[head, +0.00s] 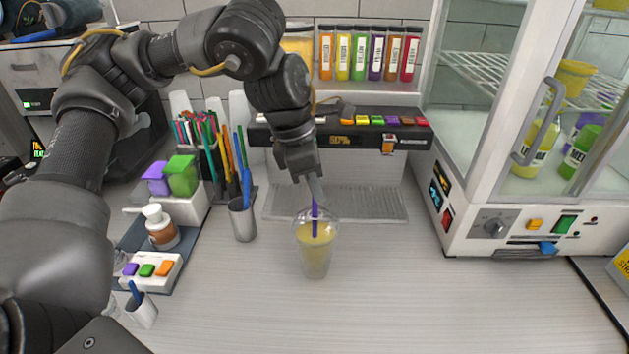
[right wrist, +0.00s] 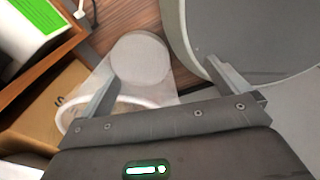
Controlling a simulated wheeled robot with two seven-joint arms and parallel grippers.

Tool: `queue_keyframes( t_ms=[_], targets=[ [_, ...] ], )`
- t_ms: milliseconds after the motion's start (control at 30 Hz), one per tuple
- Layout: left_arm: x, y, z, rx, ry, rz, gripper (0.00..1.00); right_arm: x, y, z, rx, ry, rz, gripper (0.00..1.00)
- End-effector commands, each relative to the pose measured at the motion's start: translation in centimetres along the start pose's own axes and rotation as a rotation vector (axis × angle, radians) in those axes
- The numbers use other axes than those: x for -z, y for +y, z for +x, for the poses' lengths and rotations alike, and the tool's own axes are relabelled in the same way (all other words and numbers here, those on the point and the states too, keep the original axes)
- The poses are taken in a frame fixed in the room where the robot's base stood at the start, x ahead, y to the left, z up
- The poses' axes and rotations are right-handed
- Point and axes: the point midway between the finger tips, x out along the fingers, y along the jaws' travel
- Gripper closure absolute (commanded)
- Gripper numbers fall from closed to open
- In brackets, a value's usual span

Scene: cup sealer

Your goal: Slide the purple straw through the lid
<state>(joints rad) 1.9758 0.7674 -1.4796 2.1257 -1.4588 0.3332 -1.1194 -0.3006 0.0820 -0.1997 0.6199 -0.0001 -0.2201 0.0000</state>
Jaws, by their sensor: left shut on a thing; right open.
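A clear cup (head: 315,255) with yellow drink and a domed clear lid (head: 328,217) stands upright on the counter in the middle of the head view. The purple straw (head: 314,215) is upright at the top of the lid, and its lower part shows at lid height. I cannot tell exactly how deep it sits. My left gripper (head: 315,186) is directly above the lid, shut on the upper end of the straw. My right gripper (right wrist: 165,85) is open and empty in the right wrist view, away from the cup.
A metal holder (head: 242,220) with blue straws stands left of the cup. A drip tray (head: 370,203) and dispenser lie behind it. A glass-doored cabinet (head: 490,225) stands at the right. The counter front is clear. White bins (right wrist: 140,58) lie below my right gripper.

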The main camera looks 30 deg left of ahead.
Motion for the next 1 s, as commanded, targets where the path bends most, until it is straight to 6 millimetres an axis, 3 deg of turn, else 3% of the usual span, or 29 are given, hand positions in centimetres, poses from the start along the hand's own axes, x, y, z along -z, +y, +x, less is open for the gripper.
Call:
queue_keyframes(
  t_ms=[467,500,700,1000],
  targets=[
    [0.13,0.01,0.46,0.000,0.000,0.000,0.98,0.02,-0.29,0.31,0.003,0.000,0.001,0.00],
    [0.13,0.01,0.45,0.000,0.000,0.000,0.90,0.03,-0.32,0.31,0.004,0.001,0.001,0.00],
    [0.12,0.01,0.45,0.000,0.000,0.000,0.66,0.05,-0.37,0.31,0.004,0.001,0.001,0.00],
    [0.10,0.04,0.21,-0.002,-0.001,0.000,0.66,0.07,-0.35,0.35,0.004,0.001,0.001,0.00]
  ],
)
